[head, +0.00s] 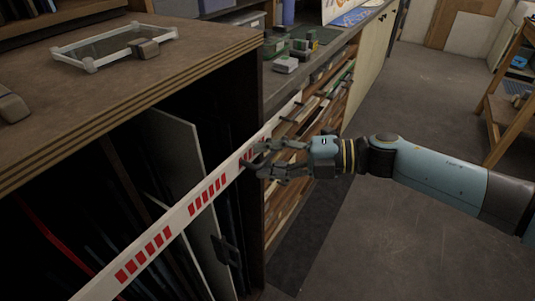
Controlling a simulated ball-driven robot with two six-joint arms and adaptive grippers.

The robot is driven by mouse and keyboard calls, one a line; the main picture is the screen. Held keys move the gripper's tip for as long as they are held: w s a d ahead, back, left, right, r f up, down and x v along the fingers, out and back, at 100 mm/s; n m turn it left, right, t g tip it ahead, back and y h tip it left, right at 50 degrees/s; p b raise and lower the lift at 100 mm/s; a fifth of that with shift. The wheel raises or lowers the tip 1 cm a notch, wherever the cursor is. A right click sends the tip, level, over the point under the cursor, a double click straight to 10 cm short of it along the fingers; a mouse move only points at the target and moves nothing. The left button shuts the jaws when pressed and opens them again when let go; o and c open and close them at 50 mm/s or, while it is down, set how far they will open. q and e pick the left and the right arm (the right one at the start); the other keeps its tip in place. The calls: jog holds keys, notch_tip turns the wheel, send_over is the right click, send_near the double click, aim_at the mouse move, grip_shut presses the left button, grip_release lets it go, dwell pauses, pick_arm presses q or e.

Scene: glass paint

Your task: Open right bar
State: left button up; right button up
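The bar (209,195) is a long white strip with groups of red marks. It runs diagonally across the front of a dark cabinet, from the bottom left up toward the shelves at the back. My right gripper (262,158) reaches in from the right to the bar's upper part, with its fingers spread apart. Its fingertips overlap the bar in the picture and hide a piece of it; whether they touch it cannot be told. My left gripper is not in view.
Dark panels (185,145) stand upright in the cabinet behind the bar. A glass frame (110,45) lies on the wooden cabinet top (65,115). Shelves (325,110) with stacked sheets lie beyond my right gripper. The floor (410,105) at right is clear; a wooden table (505,115) stands at the far right.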

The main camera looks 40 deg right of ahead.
jog(key=shift+w+a, duration=0.15)
jog(key=shift+c, duration=0.4)
grip_shut()
